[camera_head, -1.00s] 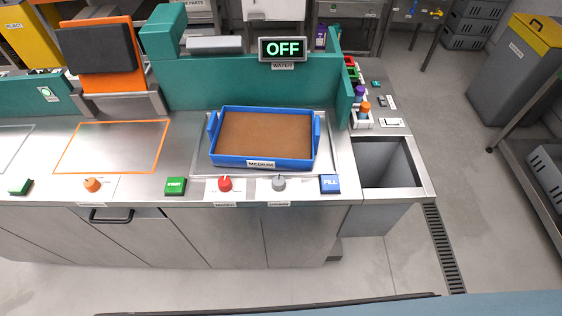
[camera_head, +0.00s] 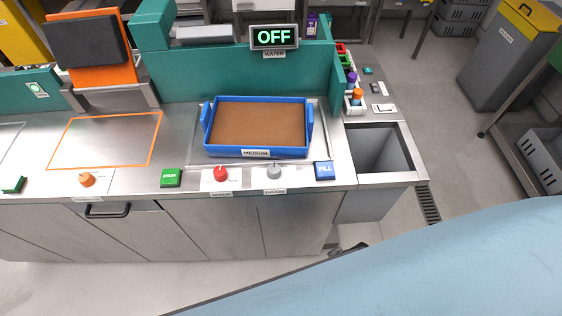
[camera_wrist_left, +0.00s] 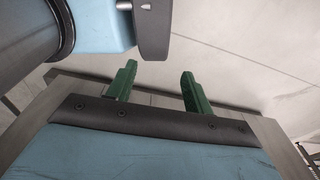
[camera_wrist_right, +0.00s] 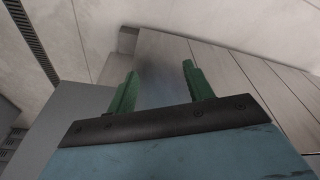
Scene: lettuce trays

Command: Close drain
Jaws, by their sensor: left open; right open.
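The grey drain knob (camera_head: 274,171) sits on the counter's front strip, with a small label (camera_head: 274,192) below it. The red water knob (camera_head: 220,174) is to its left and the blue FILL button (camera_head: 324,170) to its right. Behind them a blue tray (camera_head: 256,152) labelled MEDIUM, filled with brown medium, stands in the steel basin. The sign (camera_head: 274,37) above reads OFF. My left gripper (camera_wrist_left: 158,85) is open and empty in the left wrist view. My right gripper (camera_wrist_right: 156,82) is open and empty in the right wrist view. Neither gripper shows in the head view.
A green START button (camera_head: 170,177) and an orange knob (camera_head: 87,179) lie farther left on the counter. An open square bin (camera_head: 412,158) is set in at the right end. A teal wall (camera_head: 215,75) stands behind the tray. The counter front is free of loose objects.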

